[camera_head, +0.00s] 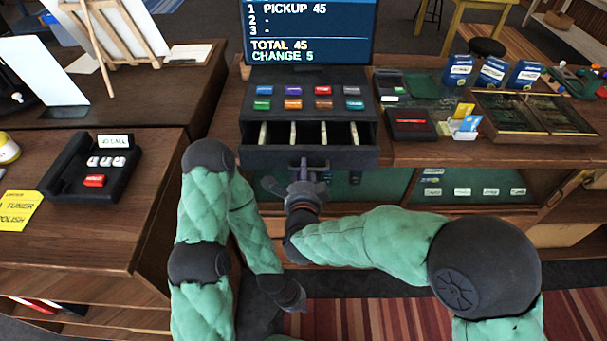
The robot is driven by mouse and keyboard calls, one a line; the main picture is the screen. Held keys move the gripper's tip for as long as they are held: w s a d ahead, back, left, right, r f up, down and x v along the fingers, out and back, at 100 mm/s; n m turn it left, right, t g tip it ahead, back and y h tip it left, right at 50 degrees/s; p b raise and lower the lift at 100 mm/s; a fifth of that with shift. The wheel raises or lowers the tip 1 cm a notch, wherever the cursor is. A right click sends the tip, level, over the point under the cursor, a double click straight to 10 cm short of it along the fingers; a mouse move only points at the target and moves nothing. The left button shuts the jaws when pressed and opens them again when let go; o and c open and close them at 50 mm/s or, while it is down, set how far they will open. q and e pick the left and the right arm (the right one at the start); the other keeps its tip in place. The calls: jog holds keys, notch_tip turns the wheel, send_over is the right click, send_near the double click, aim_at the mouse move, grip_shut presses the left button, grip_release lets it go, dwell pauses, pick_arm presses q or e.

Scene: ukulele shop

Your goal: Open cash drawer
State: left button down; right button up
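The cash drawer (262,156) is a dark box front under the register keys (306,92). It is pulled out towards me, and its upright dividers and open compartments show. My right gripper (304,168) is at the middle of the drawer front, with its fingers close together on the drawer handle (322,167). The handle is partly hidden by the fingers. My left gripper (291,295) hangs low in front of the counter, away from the drawer. Its fingers are too dark and small to read.
The register screen (308,30) reads total 45, change 5. A card terminal (410,123), blue boxes (458,70) and a wooden tray (480,112) stand on the right counter. A call box (92,168) sits on the left counter. Striped rug (390,318) lies below.

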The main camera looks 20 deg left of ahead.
grip_shut()
jog(key=shift+s, duration=0.1)
jog(key=f+v, duration=0.1)
jog(key=v, duration=0.6)
jog(key=shift+s+d+f+b, duration=0.2)
jog(key=shift+s+f+b, duration=0.1)
jog(key=shift+s, duration=0.25)
grip_release()
